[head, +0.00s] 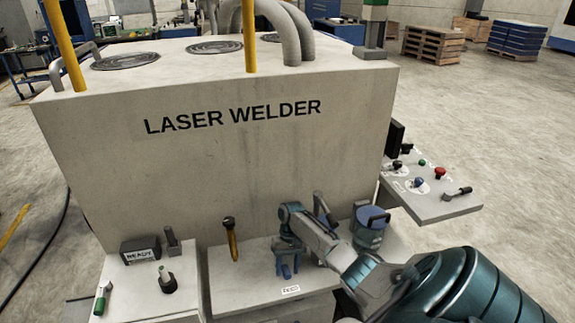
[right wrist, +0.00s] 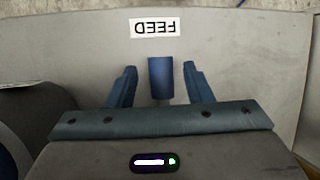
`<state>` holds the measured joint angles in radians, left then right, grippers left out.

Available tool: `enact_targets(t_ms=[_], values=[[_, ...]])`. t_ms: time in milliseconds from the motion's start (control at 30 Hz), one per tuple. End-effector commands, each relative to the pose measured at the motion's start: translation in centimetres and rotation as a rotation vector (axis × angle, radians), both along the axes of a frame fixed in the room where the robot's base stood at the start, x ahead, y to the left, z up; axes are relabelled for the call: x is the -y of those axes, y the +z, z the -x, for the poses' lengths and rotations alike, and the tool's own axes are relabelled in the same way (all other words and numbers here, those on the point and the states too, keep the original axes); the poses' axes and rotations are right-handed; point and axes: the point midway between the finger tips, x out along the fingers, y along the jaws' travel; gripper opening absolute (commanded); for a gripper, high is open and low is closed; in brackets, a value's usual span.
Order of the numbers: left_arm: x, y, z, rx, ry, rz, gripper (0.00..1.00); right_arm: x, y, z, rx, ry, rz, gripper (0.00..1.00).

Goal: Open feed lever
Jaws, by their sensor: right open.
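The FEED label (head: 290,289) is on the front of the pale ledge of the laser welder, and it shows upside down in the right wrist view (right wrist: 154,27). The feed lever shows in the right wrist view as a short blue grip (right wrist: 161,72) on a thin grey stem. My right gripper (head: 287,270) is open over the ledge. Its fingers (right wrist: 159,84) stand on either side of the blue grip, with a visible gap on both sides. In the head view the lever is hard to tell apart from the blue fingers. My left gripper is not in view.
A READY box (head: 140,250) sits farther left. A side control panel (head: 436,190) with knobs is at right. The welder body (head: 230,160) rises behind.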

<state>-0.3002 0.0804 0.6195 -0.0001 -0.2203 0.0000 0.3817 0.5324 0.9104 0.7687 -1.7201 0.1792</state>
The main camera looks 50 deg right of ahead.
Motion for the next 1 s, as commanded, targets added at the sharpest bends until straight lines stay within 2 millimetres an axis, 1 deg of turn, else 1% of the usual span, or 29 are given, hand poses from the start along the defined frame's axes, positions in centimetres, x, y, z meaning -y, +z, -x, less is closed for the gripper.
enact_targets(t_ms=[167, 400, 500, 600, 700, 1000], values=[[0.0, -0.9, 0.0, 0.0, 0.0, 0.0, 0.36, 1.2, 2.4, -0.7, 0.004, 0.001, 0.004, 0.46], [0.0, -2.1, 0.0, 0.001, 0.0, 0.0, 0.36, 2.8, 6.8, -1.9, 0.004, 0.001, 0.003, 0.46], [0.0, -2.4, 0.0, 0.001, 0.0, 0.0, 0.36, 3.3, 8.1, -2.2, 0.003, 0.0, 0.003, 0.46], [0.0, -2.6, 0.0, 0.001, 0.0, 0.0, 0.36, 3.6, 8.9, -2.4, 0.002, 0.001, 0.001, 0.46], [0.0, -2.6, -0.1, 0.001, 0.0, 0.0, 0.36, 3.7, 9.3, -2.4, 0.002, 0.001, 0.001, 0.46], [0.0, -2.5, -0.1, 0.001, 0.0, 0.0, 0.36, 3.7, 9.4, -2.4, 0.001, 0.001, 0.001, 0.46]])
